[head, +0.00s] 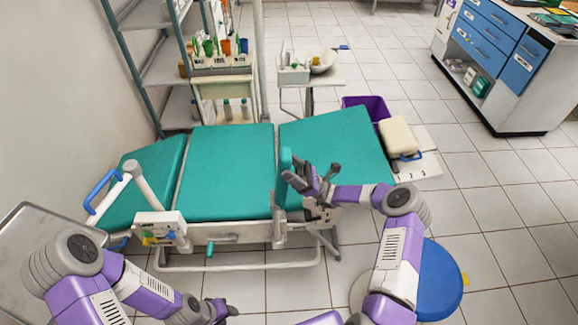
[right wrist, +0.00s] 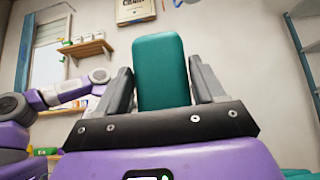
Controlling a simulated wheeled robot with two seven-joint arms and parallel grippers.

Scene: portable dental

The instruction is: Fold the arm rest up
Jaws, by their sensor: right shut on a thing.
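The arm rest (head: 285,162) is a narrow teal pad at the near side of the teal dental chair (head: 230,170). It stands up above the seat edge, close to its metal bracket (head: 280,228). My right gripper (head: 303,180) is at the pad's right side and shut on it. In the right wrist view the arm rest (right wrist: 161,72) shows between my two dark fingers. My left gripper (head: 215,312) is low at the bottom edge, away from the chair; its fingers are too unclear to read.
A white post with a blue handle (head: 103,190) stands at the chair's left end. A metal tray (head: 35,235) is at the far left. A blue stool (head: 440,280) stands beneath my right arm. A purple bin (head: 368,106) and a drawer cabinet (head: 500,60) are at the back right.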

